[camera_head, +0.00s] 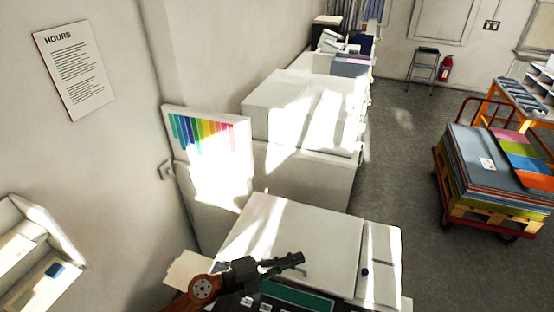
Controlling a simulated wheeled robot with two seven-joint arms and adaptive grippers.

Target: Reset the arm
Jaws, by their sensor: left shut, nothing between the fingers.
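My left gripper (298,259) is dark and shows at the bottom centre, in front of a white machine (300,225) with a flat lid. Its arm comes in from the bottom left with an orange-brown link. The fingers are shut with nothing between them. They appear above the front part of the machine, near its dark green panel (300,296); I cannot tell the exact gap. My right gripper is not in view.
White cabinets (305,105) line the wall behind the machine. A colour chart board (210,140) stands at the left wall. A cart stacked with coloured sheets (480,165) stands on the right. Grey floor (400,170) between is clear.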

